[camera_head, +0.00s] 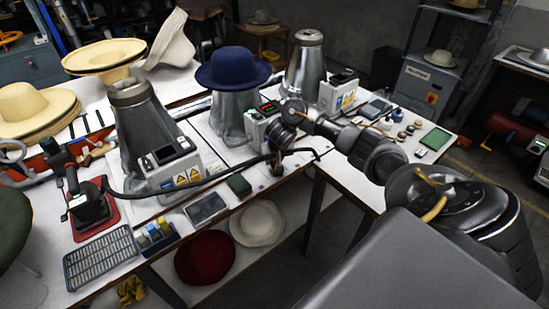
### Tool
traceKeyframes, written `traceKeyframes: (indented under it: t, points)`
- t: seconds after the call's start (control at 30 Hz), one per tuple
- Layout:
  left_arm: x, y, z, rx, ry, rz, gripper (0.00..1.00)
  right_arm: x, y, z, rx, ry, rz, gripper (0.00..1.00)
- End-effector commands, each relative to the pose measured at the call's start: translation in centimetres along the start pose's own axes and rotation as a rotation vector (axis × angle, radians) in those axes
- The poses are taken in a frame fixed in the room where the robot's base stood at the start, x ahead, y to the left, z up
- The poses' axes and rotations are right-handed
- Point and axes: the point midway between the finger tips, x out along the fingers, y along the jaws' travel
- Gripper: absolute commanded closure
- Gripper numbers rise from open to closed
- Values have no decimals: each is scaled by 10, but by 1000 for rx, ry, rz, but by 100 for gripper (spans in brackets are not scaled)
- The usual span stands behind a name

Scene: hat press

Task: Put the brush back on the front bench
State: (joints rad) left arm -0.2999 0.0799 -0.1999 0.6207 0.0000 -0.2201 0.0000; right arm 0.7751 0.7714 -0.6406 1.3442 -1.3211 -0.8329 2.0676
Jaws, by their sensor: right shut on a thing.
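My right arm reaches in from the right over the front bench (112,277), a white worktop with hat-press equipment. I cannot tell whether that thing touches the bench. My left gripper is not in view.
Metal hat forms stand along the bench, one bearing a blue hat (233,67). Control boxes (168,166) and a black cable lie near the gripper. A grey tablet (205,207) and a black grid tray (101,255) lie left. Red and cream hats sit on the lower shelf.

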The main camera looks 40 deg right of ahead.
Motion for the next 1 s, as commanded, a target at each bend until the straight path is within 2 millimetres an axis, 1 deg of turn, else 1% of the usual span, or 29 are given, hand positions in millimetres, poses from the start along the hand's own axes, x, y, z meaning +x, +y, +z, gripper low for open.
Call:
traceKeyframes:
  t: [0.03,0.17,0.2,0.47,0.57,0.67,0.77,0.8,1.0]
  points:
    - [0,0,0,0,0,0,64,0,0,0,0,0,0,61]
    - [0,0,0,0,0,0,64,0,0,0,0,0,0,44]
    - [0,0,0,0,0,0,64,0,0,0,0,0,0,42]
    - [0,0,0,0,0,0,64,0,0,-1,1,1,0,42]
    - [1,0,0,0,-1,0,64,-6,0,-4,1,4,0,42]
    - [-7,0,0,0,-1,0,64,-23,0,-5,-1,3,-2,42]
    - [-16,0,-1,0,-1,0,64,-46,0,-6,-2,5,-1,42]
    - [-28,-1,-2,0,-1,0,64,-58,1,-8,-3,5,2,42]
    - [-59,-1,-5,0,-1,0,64,-95,1,-7,-3,4,1,42]
